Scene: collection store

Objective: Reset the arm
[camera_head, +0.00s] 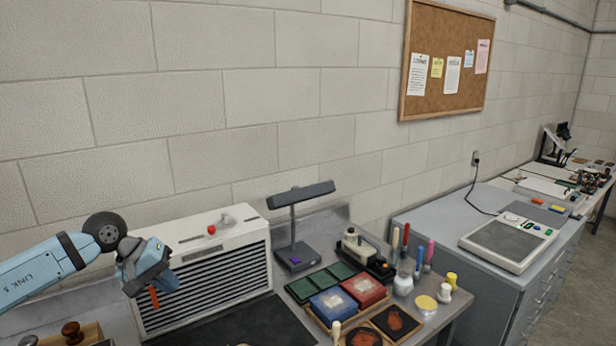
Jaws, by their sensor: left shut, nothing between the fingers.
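My left arm comes in from the left in the head view. Its gripper (155,297) is in front of the left end of a white louvred box, pointing down. The fingers look orange and close together, with nothing held between them. I cannot tell from this view how far the fingertips are above the bench. My right gripper is not in the picture.
The white louvred box (228,262) stands against the wall. A dark lamp stand (297,252), trays with blue and red boxes (363,287), several tools and jars crowd the bench to the right. A dark mat (285,322) lies in front. A grey cabinet (440,215) stands further right.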

